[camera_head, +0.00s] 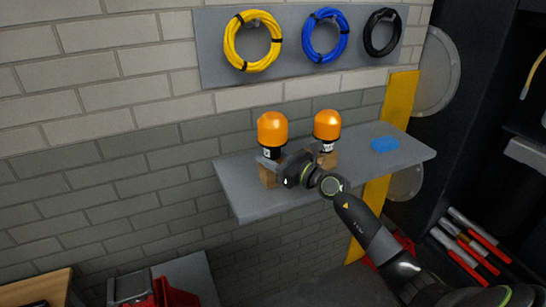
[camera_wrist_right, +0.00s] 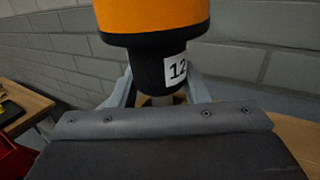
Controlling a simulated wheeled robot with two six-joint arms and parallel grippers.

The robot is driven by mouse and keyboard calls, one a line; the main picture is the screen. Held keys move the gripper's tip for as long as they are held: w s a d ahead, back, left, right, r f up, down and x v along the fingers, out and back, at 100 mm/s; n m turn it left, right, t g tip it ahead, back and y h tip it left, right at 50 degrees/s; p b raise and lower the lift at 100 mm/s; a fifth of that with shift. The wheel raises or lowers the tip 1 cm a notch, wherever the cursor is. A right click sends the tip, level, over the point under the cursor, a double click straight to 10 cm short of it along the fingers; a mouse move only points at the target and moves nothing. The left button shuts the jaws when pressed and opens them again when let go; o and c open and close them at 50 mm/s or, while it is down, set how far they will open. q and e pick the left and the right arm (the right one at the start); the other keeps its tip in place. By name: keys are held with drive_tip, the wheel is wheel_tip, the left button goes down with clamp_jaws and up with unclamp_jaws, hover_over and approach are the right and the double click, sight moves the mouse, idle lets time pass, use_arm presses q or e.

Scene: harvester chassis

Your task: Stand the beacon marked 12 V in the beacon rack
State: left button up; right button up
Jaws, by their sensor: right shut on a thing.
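My right gripper (camera_head: 271,161) is shut on the left orange-domed beacon (camera_head: 272,129), below its black collar. In the right wrist view this beacon (camera_wrist_right: 150,18) is upright between the jaws (camera_wrist_right: 162,98), and its white label reads "12"; the rest of the label curves out of sight. A second orange beacon (camera_head: 327,126) stands upright to the right, its label too small to read. Wooden pieces of what looks like the rack (camera_head: 268,176) show below both beacons; my gripper hides the middle. I cannot tell whether the held beacon's foot is seated. My left gripper is out of view.
The grey shelf (camera_head: 240,193) holds the rack and a blue block (camera_head: 384,144) at right. Behind is a brick wall with a panel (camera_head: 222,71) of yellow, blue and black cable coils above. A yellow post (camera_head: 400,98) is behind the shelf's right part.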

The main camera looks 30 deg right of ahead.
drive_tip(key=o, duration=1.4)
drive_tip(key=f, duration=0.2)
drive_tip(key=shift+s+f+g, duration=0.2)
drive_tip(key=shift+f+g, duration=0.2)
drive_tip(key=shift+s+f, duration=0.1)
drive_tip(key=shift+s, duration=0.4)
drive_tip(key=shift+t, duration=0.4)
drive_tip(key=shift+d+r+b+v, duration=0.1)
drive_tip(key=shift+r+b+v, duration=0.4)
drive_tip(key=shift+b+v, duration=1.5)
drive_tip(key=shift+d+r+b+v, duration=0.15)
drive_tip(key=shift+r+b+v, duration=0.4)
drive_tip(key=shift+v, duration=2.75)
drive_tip(key=shift+d+r+b+v, duration=0.1)
drive_tip(key=shift+r+b+v, duration=0.35)
drive_tip(key=shift+b+v, duration=1.55)
drive_tip(key=shift+s+d+p, duration=0.25)
drive_tip(key=shift+s+p, duration=0.3)
drive_tip(key=shift+p, duration=0.15)
